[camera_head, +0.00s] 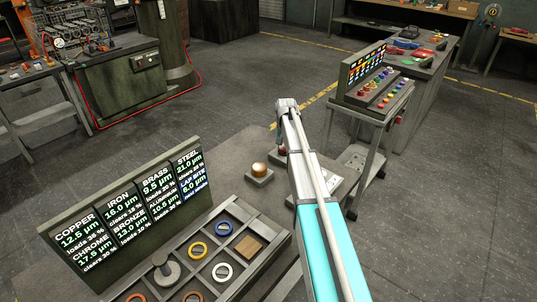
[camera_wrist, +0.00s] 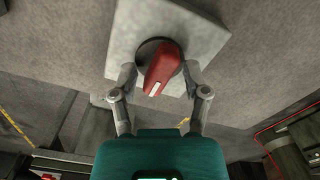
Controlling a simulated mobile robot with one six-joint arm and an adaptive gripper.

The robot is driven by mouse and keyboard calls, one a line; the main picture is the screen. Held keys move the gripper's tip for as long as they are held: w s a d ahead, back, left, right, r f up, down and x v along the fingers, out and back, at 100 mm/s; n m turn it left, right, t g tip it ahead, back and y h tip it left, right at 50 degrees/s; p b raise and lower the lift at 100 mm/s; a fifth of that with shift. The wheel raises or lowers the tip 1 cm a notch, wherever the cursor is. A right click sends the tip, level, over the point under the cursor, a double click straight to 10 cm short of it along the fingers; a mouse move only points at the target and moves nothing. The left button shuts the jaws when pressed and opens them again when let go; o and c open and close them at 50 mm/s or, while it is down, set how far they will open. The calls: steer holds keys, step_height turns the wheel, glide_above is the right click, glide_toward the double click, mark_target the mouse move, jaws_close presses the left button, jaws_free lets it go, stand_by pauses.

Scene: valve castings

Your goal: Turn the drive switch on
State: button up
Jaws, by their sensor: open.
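The drive switch appears to be the red rotary knob (camera_wrist: 163,66) in the wrist view. It has a white mark at its lower end, sits in a dark round collar and stands on a pale square plate (camera_wrist: 200,32). The knob lies slightly slanted, its marked end toward the lower left. My gripper (camera_wrist: 160,74) is open, with one finger on each side of the knob. I cannot tell whether either fingertip touches it. In the head view my arm hides most of this area, and the knob cannot be made out clearly there.
A brass-coloured round piece on a small block (camera_head: 259,169) stands left of my arm. A sorting tray (camera_head: 243,207) with rings and a lettered display board (camera_head: 130,215) lie nearer. A cart with a coloured panel (camera_head: 366,112) stands beyond, to the right. Open floor lies further right.

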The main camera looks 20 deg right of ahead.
steer(key=n, duration=0.3)
steer(key=shift+r+n+p, duration=0.25)
steer(key=shift+n+p, duration=0.05)
steer(key=shift+n, duration=0.1)
step_height(320, 180, up, 14)
steer(key=f+p, duration=0.1)
steer(key=p, duration=1.2)
steer(key=s+a+r+n+p, duration=0.1)
steer(key=s+a, duration=0.5)
steer(key=s, duration=0.5)
steer(key=s+a+r+n+p, duration=0.1)
steer(key=s+a+n, duration=0.1)
steer(key=s+a, duration=0.5)
steer(key=s, duration=0.3)
steer(key=shift+s+a+r, duration=0.2)
steer(key=shift+s+r, duration=0.1)
steer(key=shift+s, duration=0.05)
steer(key=s+a, duration=0.4)
steer(key=s, duration=0.6)
steer(key=shift+s+m, duration=0.35)
steer(key=shift+m, duration=0.05)
stand_by(0.7)
